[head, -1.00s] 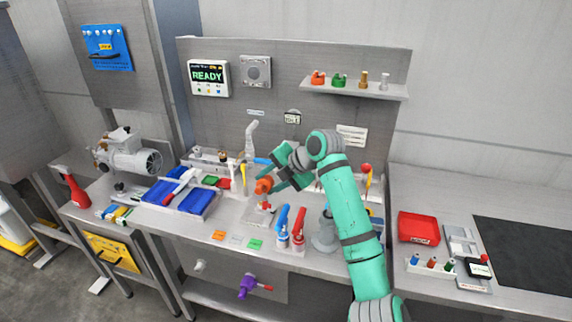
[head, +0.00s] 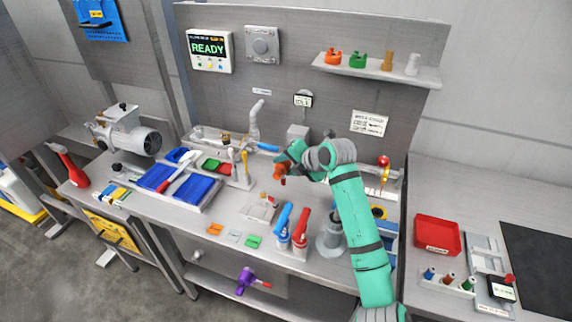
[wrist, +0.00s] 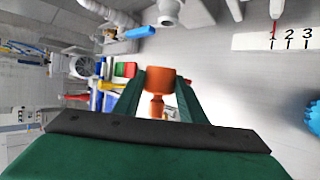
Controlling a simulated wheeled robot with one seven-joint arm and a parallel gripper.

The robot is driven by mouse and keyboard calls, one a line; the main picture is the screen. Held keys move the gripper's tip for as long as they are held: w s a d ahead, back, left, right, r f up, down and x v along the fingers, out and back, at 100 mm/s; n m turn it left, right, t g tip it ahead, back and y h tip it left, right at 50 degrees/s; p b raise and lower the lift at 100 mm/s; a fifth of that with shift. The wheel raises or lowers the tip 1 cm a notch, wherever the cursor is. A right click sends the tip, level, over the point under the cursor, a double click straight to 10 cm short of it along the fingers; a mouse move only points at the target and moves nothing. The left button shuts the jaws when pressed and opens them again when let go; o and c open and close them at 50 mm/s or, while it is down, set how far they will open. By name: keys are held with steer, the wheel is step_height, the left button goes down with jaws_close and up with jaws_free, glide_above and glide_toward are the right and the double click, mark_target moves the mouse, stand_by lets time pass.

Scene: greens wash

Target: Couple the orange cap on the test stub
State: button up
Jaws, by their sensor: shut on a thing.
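My gripper (head: 285,166) is shut on the orange cap (head: 280,171), held above the bench and in front of the back panel. In the wrist view the orange cap (wrist: 160,78) sits between the two green fingertips (wrist: 158,92), with a narrower orange part below it. A pale flanged fitting (wrist: 168,12) shows just beyond the cap at the top of the wrist view, apart from it. It may be the test stub, but I cannot tell for sure. In the head view my arm and gripper hide part of the area behind the cap.
A grey box (head: 297,136) is on the panel behind my gripper. A pale upright pipe (head: 254,122) and blue handle (head: 268,147) stand left. Blue (head: 283,222) and red (head: 301,228) bottles stand in front. A small plate (head: 256,213) lies below. A screen (head: 208,49) reads READY.

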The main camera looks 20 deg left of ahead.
steer(key=shift+r, duration=0.1)
steer(key=shift+w+d, duration=0.15)
steer(key=shift+w, duration=2.55)
steer(key=shift+w, duration=0.1)
steer(key=shift+s, duration=0.2)
steer(key=shift+d, duration=0.1)
steer(key=shift+w, duration=0.75)
steer(key=shift+w, duration=0.25)
steer(key=shift+w+d, duration=0.1)
steer(key=shift+w, duration=1.15)
